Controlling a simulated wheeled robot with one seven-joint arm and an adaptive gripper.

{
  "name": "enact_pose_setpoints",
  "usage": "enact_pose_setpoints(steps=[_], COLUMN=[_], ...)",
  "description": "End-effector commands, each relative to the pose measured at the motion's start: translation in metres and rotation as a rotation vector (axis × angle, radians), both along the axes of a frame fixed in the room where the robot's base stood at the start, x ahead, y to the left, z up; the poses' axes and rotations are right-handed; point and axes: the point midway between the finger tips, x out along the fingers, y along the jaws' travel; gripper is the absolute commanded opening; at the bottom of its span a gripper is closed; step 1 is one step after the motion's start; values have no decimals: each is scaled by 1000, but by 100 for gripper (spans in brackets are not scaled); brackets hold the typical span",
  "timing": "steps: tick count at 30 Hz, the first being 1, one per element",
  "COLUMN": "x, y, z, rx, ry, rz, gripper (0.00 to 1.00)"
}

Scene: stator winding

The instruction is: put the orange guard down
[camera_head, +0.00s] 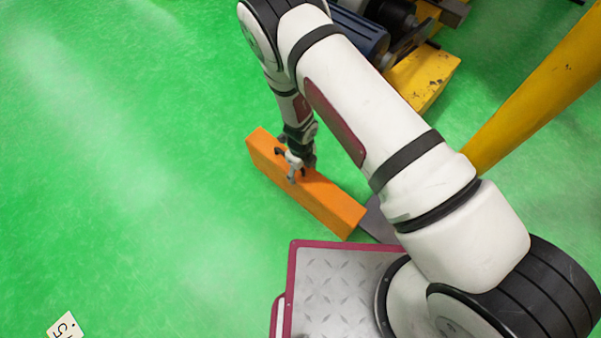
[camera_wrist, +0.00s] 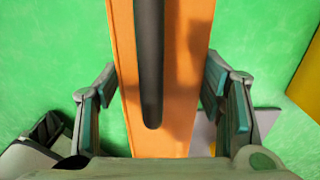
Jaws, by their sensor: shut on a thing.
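The orange guard (camera_head: 325,204) is a long block lying lengthwise below my arm in the head view, running from upper left to lower right. My gripper (camera_head: 296,172) is at its top, left of its middle, and is shut on it. In the wrist view the guard (camera_wrist: 187,75) runs up the middle between the two fingers of my gripper (camera_wrist: 165,92), with a long dark bar (camera_wrist: 151,60) along it. The fingertip contact is not clear. I cannot tell whether the guard's underside touches the floor.
Open green floor (camera_head: 130,150) spreads to the left. A yellow base with a dark blue motor (camera_head: 358,32) stands beyond my arm at the top. A yellow post (camera_head: 530,90) slants at the right. A small marked card (camera_head: 65,327) lies at the lower left.

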Motion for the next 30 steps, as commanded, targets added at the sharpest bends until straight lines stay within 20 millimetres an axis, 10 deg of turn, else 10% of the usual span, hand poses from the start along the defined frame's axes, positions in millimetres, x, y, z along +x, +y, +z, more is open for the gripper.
enact_pose_setpoints(steps=[13,14,16,30], x=[1,0,0,1], y=[1,1,1,1], z=[-10,-10,-10,2], rx=[2,1,1,2], ry=[-2,-1,-1,-1], rz=[1,1,1,1], gripper=[26,68,82,82])
